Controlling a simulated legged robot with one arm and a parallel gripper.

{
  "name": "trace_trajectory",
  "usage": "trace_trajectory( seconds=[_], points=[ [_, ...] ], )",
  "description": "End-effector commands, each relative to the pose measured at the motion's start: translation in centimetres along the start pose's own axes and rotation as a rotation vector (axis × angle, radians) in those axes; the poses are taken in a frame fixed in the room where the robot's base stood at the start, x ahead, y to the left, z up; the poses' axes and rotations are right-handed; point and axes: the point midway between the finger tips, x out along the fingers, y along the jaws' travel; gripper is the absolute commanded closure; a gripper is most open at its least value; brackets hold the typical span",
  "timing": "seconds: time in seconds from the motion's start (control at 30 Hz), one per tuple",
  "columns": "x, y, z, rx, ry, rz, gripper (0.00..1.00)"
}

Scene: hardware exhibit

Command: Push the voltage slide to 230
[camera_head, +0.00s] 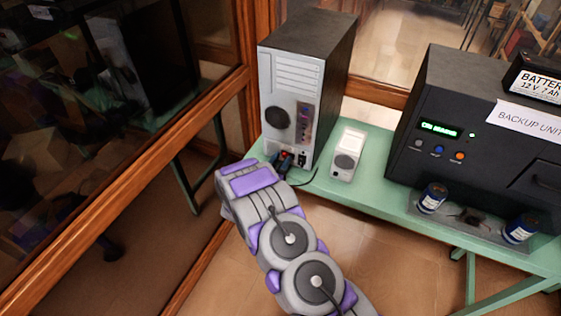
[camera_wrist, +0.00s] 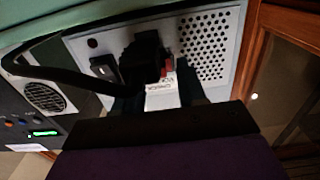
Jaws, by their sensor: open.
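A grey computer tower (camera_head: 290,75) stands on the green table, with its back panel facing me. In the wrist view its power supply panel (camera_wrist: 222,20) shows upside down, with a perforated vent. A small red part (camera_wrist: 168,67), apparently the voltage slide, sits beside the black power plug (camera_wrist: 143,60); the plug partly hides it and its setting cannot be read. A white label (camera_wrist: 162,95) lies beside it. My gripper (camera_head: 284,164) is at the tower's lower back. In the wrist view its dark fingers (camera_wrist: 160,90) are apart and empty, close to the red part; contact cannot be told.
A black rocker switch (camera_wrist: 104,68) and a power cable (camera_wrist: 50,75) are beside the plug. A small white speaker-like box (camera_head: 347,155) stands right of the tower. A black backup unit (camera_head: 440,105) stands farther right, with blue cylinders (camera_head: 432,198) in front. A wood-framed glass panel is left.

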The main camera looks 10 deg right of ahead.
Motion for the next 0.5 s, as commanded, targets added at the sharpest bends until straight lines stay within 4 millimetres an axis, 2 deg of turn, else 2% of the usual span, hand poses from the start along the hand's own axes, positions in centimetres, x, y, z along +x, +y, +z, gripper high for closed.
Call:
trace_trajectory(
  seconds=[0.17,0.5],
  points=[
    [-0.03,-0.05,0.00,0.000,0.000,0.000,0.60],
    [-0.05,-0.05,0.02,0.000,0.000,-0.001,0.91]
  ],
)
